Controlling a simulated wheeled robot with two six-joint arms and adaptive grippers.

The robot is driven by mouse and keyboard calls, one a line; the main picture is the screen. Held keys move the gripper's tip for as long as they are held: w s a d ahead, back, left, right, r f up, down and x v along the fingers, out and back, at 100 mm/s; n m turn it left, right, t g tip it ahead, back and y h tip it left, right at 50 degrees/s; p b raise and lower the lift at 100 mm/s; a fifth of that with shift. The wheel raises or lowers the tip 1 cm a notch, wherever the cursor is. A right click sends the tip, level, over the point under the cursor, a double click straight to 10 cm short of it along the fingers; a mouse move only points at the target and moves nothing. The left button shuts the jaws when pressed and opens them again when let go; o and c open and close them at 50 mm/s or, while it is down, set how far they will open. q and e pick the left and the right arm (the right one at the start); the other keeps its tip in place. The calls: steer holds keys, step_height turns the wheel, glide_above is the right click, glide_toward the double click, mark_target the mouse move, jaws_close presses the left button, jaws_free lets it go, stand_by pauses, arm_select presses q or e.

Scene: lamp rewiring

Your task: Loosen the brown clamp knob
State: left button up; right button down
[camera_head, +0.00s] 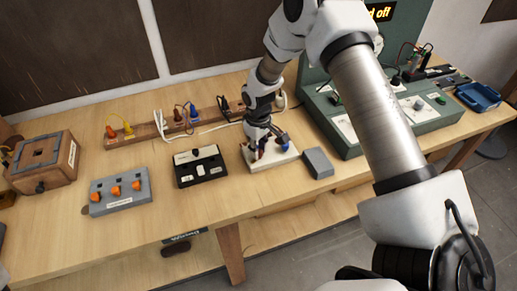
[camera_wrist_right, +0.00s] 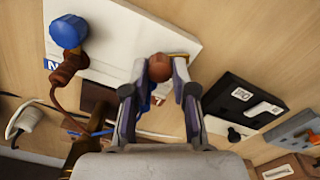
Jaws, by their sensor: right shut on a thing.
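The brown clamp knob (camera_wrist_right: 160,67) is round and stands on a white terminal block (camera_wrist_right: 125,30) in the right wrist view. My right gripper (camera_wrist_right: 159,75) has one finger on each side of it and is shut on it. In the head view my right gripper (camera_head: 260,148) points down at the white block (camera_head: 270,163) and hides the brown knob. A blue knob (camera_wrist_right: 68,31) stands on the same block, with a brown connector (camera_wrist_right: 70,67) beside it. My left gripper is not in view.
A black box (camera_head: 200,167) and a grey box with orange switches (camera_head: 120,192) stand to the left. A small grey block (camera_head: 318,163) and a green console (camera_head: 400,120) are to the right. A wooden strip with plugs (camera_head: 170,128) lies behind. The table's front strip is clear.

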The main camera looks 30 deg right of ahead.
steer(key=n, duration=0.6)
steer(key=shift+s+f+b, duration=0.2)
steer(key=shift+b, duration=0.2)
steer(key=n, duration=0.6)
steer(key=shift+a+b, duration=0.1)
steer(key=shift+b, duration=0.2)
steer(key=c, duration=1.2)
jaws_free()
steer(key=shift+w+r, duration=0.1)
